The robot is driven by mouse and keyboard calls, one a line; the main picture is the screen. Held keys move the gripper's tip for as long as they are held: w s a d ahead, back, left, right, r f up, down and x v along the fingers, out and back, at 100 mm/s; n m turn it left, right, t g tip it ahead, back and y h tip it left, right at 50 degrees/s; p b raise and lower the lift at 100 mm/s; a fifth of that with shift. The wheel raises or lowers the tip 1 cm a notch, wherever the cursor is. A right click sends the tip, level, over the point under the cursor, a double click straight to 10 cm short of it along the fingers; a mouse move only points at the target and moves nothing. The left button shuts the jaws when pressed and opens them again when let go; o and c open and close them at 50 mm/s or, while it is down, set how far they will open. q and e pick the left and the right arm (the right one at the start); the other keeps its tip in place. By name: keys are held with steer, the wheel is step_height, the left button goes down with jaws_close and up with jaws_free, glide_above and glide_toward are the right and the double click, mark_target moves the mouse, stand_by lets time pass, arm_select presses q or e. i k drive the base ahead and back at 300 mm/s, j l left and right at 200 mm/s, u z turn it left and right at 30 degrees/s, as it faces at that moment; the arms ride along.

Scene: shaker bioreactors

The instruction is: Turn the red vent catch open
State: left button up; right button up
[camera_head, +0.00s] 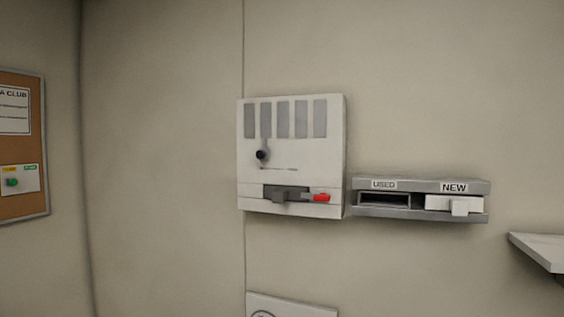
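The red vent catch (320,198) is a small red piece at the lower right of a white wall-mounted unit (292,150). It lies roughly level, just right of a dark grey handle (287,194) in a recess. The unit also has several grey vertical panels (286,119) across its top and a black round knob (262,155) at the left. Neither of my grippers is in view, and nothing covers the catch.
A grey wall shelf (421,212) right of the unit has a dark slot labelled USED (384,200) and a white block (455,204) under the NEW label. A pale ledge (541,248) juts out at far right. A corkboard (33,205) hangs at left.

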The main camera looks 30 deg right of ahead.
mark_target(322, 196)
steer(key=z, duration=1.25)
